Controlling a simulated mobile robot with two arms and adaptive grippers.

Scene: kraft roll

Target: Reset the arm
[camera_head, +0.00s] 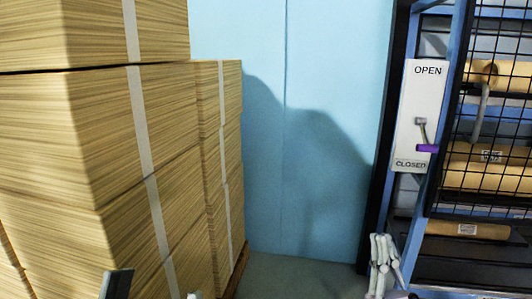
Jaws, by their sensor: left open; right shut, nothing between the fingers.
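My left gripper (155,286) is at the bottom edge, in front of the stacked cardboard. A dark finger and a small pale tip show wide apart, and the rest is cut off by the frame. It is open, with nothing seen between the fingers. My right gripper (384,250) is at the bottom right, pointing up in front of the rack's lower left post. Its pale fingers are close together, shut and empty.
Tall strapped stacks of cardboard (150,150) fill the left side. At right stands a blue and black rack with a mesh door (497,110), an OPEN/CLOSED lever panel (408,120) and several kraft rolls (468,230). Bare floor (290,276) lies between, before a light blue wall (330,90).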

